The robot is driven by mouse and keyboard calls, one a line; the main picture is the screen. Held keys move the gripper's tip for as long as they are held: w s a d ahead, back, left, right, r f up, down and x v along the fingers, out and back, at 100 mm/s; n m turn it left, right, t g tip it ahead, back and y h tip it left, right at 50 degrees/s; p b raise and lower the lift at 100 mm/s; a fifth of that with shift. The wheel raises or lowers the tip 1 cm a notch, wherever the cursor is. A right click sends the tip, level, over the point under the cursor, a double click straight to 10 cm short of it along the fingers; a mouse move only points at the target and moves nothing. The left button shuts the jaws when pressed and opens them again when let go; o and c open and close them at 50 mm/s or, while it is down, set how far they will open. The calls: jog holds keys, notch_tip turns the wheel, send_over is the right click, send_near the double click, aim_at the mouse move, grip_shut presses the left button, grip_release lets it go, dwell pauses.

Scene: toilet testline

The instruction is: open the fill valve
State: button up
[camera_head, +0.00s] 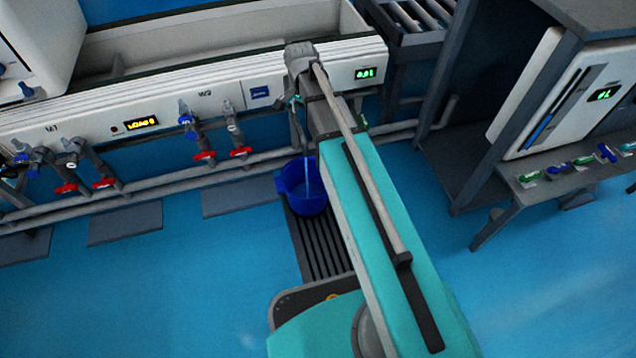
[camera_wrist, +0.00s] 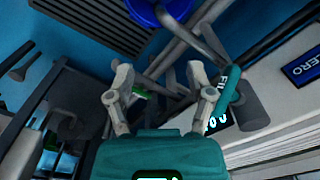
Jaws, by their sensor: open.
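My gripper (camera_wrist: 160,82) is open. Its two grey fingers stand apart near the front panel, with pipework between and behind them. A small green handle (camera_wrist: 138,94) shows beside the left finger in the wrist view. It also appears under the panel, right of my arm, in the head view (camera_head: 363,122). A teal lever-like part (camera_wrist: 231,87) is by a "FI…" label, right of the right finger; I cannot tell which part is the fill valve. A blue bucket (camera_head: 303,200) stands below the gripper, partly hidden by my arm. A pale streak runs down into it.
Valves with red handles (camera_head: 205,156) and blue knobs line the pipe (camera_head: 170,183) at left. A grey bench (camera_head: 560,180) with small coloured items stands at right.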

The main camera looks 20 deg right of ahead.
jog(key=s+f+n+b, duration=1)
jog(key=s+f+b, duration=0.3)
jog(key=s, duration=0.2)
jog(key=shift+s+f, duration=0.25)
jog(key=shift+s, duration=0.1)
jog(key=shift+r, duration=0.1)
notch_tip(320, 180, up, 51)
jog(key=p, duration=5.1)
